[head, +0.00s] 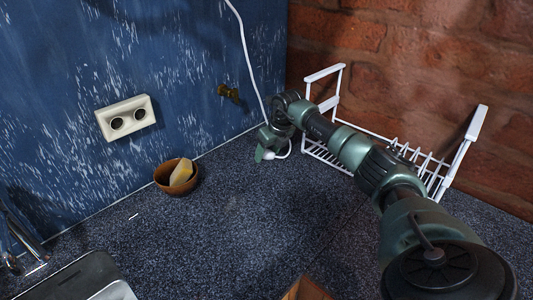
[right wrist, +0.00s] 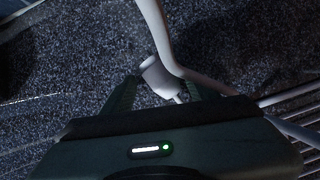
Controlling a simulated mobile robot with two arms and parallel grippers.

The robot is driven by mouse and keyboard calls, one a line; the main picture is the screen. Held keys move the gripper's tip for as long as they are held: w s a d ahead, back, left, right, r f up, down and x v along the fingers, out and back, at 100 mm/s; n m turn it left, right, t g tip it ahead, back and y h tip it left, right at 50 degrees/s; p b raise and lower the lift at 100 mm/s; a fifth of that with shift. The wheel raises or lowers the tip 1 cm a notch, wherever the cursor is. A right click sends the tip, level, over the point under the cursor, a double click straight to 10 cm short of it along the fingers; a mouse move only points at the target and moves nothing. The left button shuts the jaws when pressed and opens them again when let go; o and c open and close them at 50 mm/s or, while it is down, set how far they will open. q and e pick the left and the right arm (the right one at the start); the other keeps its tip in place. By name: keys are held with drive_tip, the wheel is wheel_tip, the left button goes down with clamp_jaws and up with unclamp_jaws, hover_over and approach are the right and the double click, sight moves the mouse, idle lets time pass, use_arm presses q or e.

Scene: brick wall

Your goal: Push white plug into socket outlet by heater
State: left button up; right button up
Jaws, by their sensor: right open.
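The white socket outlet (head: 126,118) with two round sockets is on the blue wall at left. My right gripper (head: 266,151) is low over the counter near the back corner, well to the right of the outlet. In the right wrist view its two fingers (right wrist: 163,92) are apart. In the head view the plug is mostly hidden by the gripper. Its white cable (head: 246,50) hangs down the wall. No heater is recognisable. My left gripper is not in view.
A wooden bowl (head: 164,181) with a yellowish piece inside stands below the outlet. A white wire rack (head: 437,180) stands behind my right arm. A brass tap (head: 229,93) juts from the wall. A sink edge (head: 80,280) is at lower left. The middle counter is clear.

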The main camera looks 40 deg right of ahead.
sight(268, 152)
drive_tip(key=shift+f, duration=0.2)
drive_tip(key=c, duration=1.2)
drive_tip(key=shift+o, duration=0.2)
drive_tip(key=shift+r, duration=0.15)
wheel_tip(268, 152, up, 20)
drive_tip(key=b, duration=0.1)
